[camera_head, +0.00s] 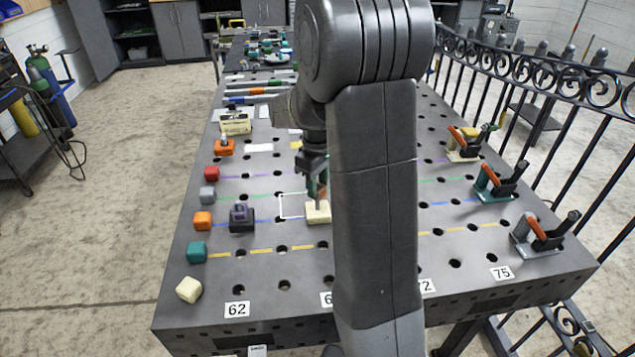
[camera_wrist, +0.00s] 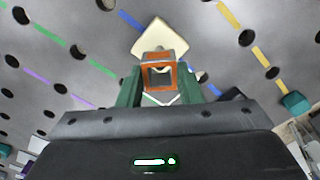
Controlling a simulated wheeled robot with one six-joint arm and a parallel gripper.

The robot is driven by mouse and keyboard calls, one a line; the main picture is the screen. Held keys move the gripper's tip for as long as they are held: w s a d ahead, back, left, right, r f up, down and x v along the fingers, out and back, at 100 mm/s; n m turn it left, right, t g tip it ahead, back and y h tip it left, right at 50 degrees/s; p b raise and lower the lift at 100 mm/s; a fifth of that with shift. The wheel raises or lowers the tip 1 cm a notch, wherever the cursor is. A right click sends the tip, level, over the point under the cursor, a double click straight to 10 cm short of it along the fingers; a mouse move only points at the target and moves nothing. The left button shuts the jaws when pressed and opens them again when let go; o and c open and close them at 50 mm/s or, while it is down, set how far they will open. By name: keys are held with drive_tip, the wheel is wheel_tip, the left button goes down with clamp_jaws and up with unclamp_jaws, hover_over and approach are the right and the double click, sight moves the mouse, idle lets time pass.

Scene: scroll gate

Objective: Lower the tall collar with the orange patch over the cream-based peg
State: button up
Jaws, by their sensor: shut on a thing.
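My gripper (camera_head: 316,180) is shut on the tall collar (camera_wrist: 158,72), a square hollow piece with an orange face, held between the green fingers in the wrist view. In the head view only a sliver of the collar shows below the jaws. The cream base (camera_head: 318,212) stands on the table directly below my gripper, and it also shows just beyond the collar in the wrist view (camera_wrist: 160,36). A thin grey upright shows above the base in the head view; whether the collar is around it or above it I cannot tell.
A white outlined square (camera_head: 292,205) lies left of the cream base. A dark purple piece (camera_head: 241,217) stands further left, beside a row of coloured cubes (camera_head: 203,221). An orange-based piece (camera_head: 224,147) stands behind them. Several toggle clamps (camera_head: 495,181) line the right edge.

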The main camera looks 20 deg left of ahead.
drive_tip(key=shift+f+b, duration=0.4)
drive_tip(key=shift+f, duration=0.4)
drive_tip(key=o, duration=1.2)
drive_tip(key=shift+c, duration=0.2)
wheel_tip(320, 180, up, 14)
drive_tip(key=shift+f, duration=0.1)
wheel_tip(320, 180, down, 14)
drive_tip(key=shift+r, duration=0.3)
